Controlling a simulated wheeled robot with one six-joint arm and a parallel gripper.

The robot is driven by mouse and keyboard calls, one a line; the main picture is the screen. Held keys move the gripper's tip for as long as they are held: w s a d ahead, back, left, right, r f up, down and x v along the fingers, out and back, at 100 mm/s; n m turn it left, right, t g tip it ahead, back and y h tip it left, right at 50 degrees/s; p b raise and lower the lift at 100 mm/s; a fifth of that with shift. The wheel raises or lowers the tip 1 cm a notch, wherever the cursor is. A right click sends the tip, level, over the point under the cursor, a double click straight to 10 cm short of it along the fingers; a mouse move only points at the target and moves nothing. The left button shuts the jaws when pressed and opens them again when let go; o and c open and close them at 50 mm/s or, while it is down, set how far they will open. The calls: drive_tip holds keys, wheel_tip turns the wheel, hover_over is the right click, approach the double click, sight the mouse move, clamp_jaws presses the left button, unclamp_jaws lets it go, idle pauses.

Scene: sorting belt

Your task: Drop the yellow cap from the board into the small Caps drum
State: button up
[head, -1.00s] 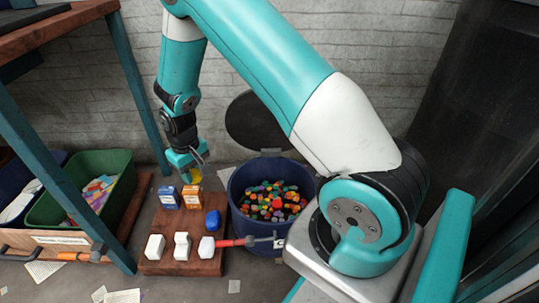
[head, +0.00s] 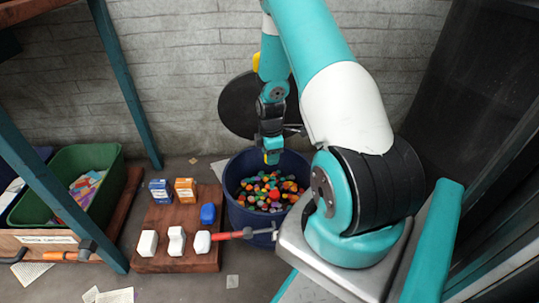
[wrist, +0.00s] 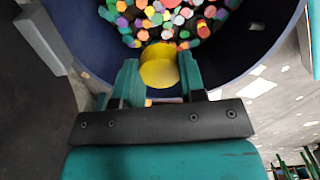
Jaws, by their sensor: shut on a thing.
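My gripper (head: 271,157) is over the back part of the blue drum (head: 243,218), which holds many coloured caps (head: 270,190). In the wrist view my gripper (wrist: 160,74) is shut on the yellow cap (wrist: 160,66), with a teal finger on each side of it. The drum's inside wall (wrist: 240,80) and the loose caps lie below it in that view. No label on the drum is readable.
A wooden board (head: 160,219) left of the drum carries a blue box (head: 160,191), an orange box (head: 185,190), a blue item (head: 208,214) and white pieces (head: 147,243). A green bin (head: 98,160) stands at left.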

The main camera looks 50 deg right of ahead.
wheel_tip(320, 180, down, 5)
drive_tip(key=b, duration=0.5)
drive_tip(key=shift+f, duration=0.15)
drive_tip(key=o, duration=1)
drive_tip(key=shift+c, duration=0.2)
wheel_tip(320, 180, up, 17)
drive_tip(key=p, duration=0.8)
drive_tip(key=shift+r, duration=0.2)
drive_tip(key=shift+a, duration=0.1)
